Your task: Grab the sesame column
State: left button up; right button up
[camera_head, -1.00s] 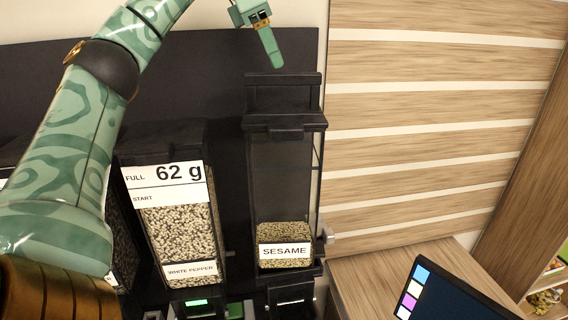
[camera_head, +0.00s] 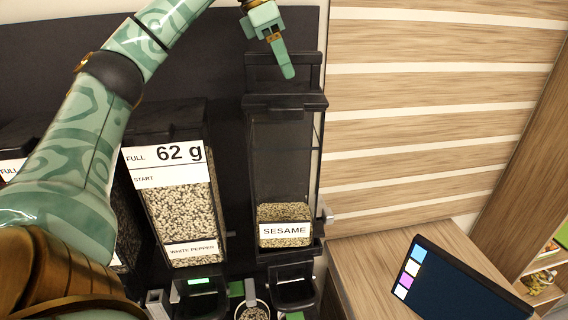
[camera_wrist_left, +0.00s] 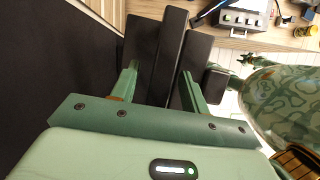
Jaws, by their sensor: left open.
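The sesame column (camera_head: 280,165) is a clear, dark-framed dispenser with a black lid and a white SESAME label. Pale seeds fill only its lower part. It stands upright at the right end of the dispenser row. My left gripper (camera_head: 285,72) is open and empty at the column's top, in front of its dark upper back part. One finger hides the other in the head view. In the left wrist view the two fingers (camera_wrist_left: 158,88) are spread, with black dispenser parts between and beyond them. I cannot tell whether they touch. A small dark green part at the right there may be my right gripper (camera_wrist_left: 247,60).
The white pepper column (camera_head: 185,205), marked 62 g, stands to the left. A small cup (camera_head: 252,312) with grains sits below. A dark screen (camera_head: 455,285) stands on the wooden counter (camera_head: 355,265) at the right. The slatted wall side is free.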

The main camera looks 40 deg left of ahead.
pick_arm(q)
jog(key=shift+f, duration=0.2)
dwell(0.3)
grip_shut()
jog(key=shift+r, duration=0.1)
dwell(1.2)
